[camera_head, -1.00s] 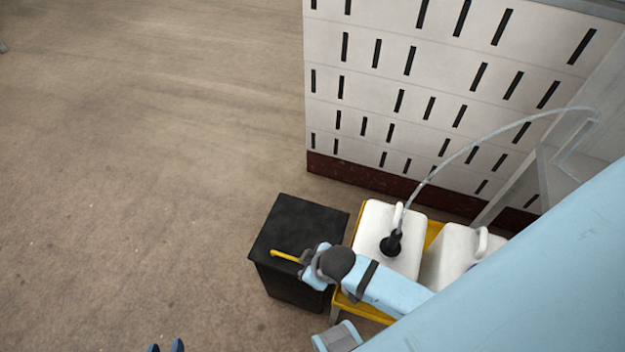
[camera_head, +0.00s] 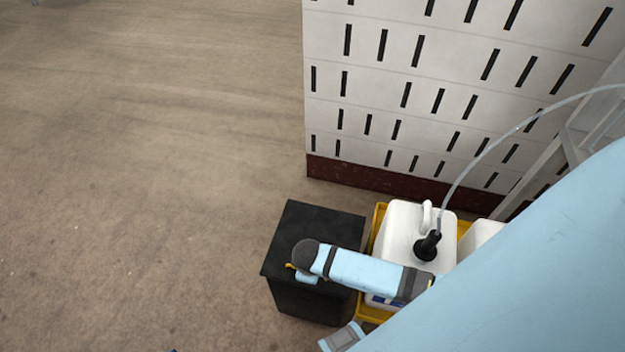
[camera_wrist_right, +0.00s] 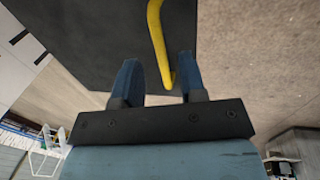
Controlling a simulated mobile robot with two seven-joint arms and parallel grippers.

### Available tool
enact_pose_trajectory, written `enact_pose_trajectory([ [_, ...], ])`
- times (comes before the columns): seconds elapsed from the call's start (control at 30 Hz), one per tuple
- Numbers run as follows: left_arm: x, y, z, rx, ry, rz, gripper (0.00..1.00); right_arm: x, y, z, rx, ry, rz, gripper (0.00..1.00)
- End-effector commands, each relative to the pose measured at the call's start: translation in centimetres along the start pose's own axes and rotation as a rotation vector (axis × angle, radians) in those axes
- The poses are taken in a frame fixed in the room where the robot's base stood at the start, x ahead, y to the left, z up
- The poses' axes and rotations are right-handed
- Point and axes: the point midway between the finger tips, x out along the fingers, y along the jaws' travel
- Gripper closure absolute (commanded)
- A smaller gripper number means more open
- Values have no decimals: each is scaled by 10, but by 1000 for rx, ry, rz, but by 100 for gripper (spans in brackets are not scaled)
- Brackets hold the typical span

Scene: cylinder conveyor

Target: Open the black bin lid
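The black bin (camera_head: 330,222) stands on the floor at lower centre in the head view, its lid flat and closed. A yellow handle (camera_head: 290,266) shows at the lid's left, mostly hidden by my right wrist. My right arm reaches over the bin from the right. In the right wrist view my right gripper (camera_wrist_right: 158,65) is open, its two blue fingers apart. The yellow handle (camera_wrist_right: 157,35) runs down between them, nearer the right finger; I cannot tell whether they touch. Only a dark sliver, probably my left gripper (camera_head: 173,350), shows at the head view's bottom edge.
Right of the bin, a yellow tray (camera_head: 377,222) holds white canisters (camera_head: 402,222), one with a black nozzle (camera_head: 428,246) and a hose (camera_head: 490,142). A slotted white wall (camera_head: 400,100) stands behind. The floor to the left is clear.

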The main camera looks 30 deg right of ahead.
Motion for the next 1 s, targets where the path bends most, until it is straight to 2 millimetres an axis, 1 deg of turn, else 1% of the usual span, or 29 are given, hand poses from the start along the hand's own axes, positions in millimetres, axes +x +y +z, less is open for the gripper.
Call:
enact_pose_trajectory([
  [0.03,2,0,1,0,2,0,57,9,0,0,0,0,0,62],
  [0.2,3,-2,-2,6,11,-1,57,24,0,0,0,1,0,62],
  [0.53,1,-6,-5,21,17,-2,57,27,0,0,0,2,0,62],
  [0.57,1,-6,-5,22,17,-2,57,27,0,0,0,2,0,64],
  [0.6,1,-6,-5,23,16,-3,57,27,0,0,0,2,0,73],
  [0.67,1,-6,-4,23,16,-3,57,27,0,0,0,2,0,87],
  [0.7,1,-6,-4,23,15,-3,57,27,0,0,0,1,0,96],
  [0.73,1,-6,-4,23,14,-3,57,27,0,0,0,1,0,100],
  [1.0,1,-4,-3,15,8,-3,57,24,1,0,0,1,-5,100],
])
